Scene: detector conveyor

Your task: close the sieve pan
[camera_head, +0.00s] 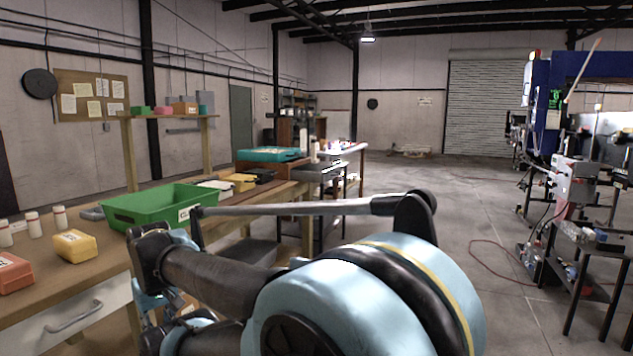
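I cannot pick out a sieve pan for certain in the head view. A pale drawer front with a curved metal handle (74,318) is under the wooden workbench (50,290) at the lower left; I cannot tell whether it is fully in. My arm (340,290), light blue and black, fills the lower middle and is folded toward the left. It hides part of the bench front and the floor. No gripper fingers can be made out.
A green bin (160,207), yellow box (75,245), orange box (14,272) and white bottles (34,224) stand on the bench. A teal case (270,155) lies farther back. Machines and a dark stand (590,240) are at right.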

